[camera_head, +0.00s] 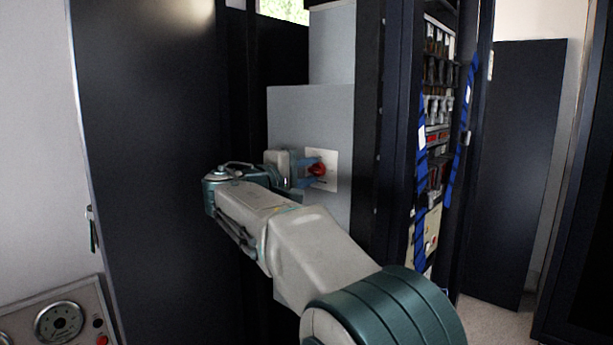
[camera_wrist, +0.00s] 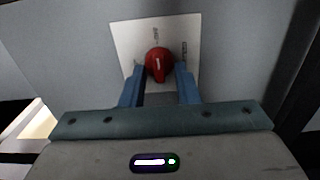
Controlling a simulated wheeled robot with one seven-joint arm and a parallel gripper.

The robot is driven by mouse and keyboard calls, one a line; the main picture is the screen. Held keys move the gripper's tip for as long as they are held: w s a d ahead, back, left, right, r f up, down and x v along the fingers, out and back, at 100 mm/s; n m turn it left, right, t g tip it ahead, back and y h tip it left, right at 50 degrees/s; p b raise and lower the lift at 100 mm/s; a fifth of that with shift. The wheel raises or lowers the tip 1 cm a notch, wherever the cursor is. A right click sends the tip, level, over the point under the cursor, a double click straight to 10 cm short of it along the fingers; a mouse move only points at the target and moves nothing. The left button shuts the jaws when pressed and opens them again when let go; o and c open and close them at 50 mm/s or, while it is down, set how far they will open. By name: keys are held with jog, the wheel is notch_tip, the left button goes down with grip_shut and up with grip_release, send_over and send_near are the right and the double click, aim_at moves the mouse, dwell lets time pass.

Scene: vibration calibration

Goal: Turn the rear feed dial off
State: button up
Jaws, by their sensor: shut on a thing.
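The red dial (camera_head: 317,169) sits on a pale square plate (camera_head: 329,160) fixed to a grey panel inside the dark cabinet. In the wrist view the dial (camera_wrist: 158,64) is a round red knob with a small white mark, in front of the white plate (camera_wrist: 126,40) with small dark print too blurred to read. My gripper (camera_head: 310,173) has its blue fingers on either side of the dial, shut on it. The wrist view shows the two fingers (camera_wrist: 159,75) at the left and right of the knob. Part of the dial's sides is hidden by the fingers.
A dark cabinet door (camera_head: 145,150) stands at the left of my arm. At the right is an open rack (camera_head: 435,130) with rows of components and blue striped tape (camera_head: 420,190). A gauge panel (camera_head: 60,318) is at the lower left.

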dwell(0.3)
jog(key=o, duration=1)
jog(key=shift+c, duration=0.2)
jog(key=shift+a, duration=0.1)
jog(key=v, duration=1.2)
jog(key=shift+p, duration=0.4)
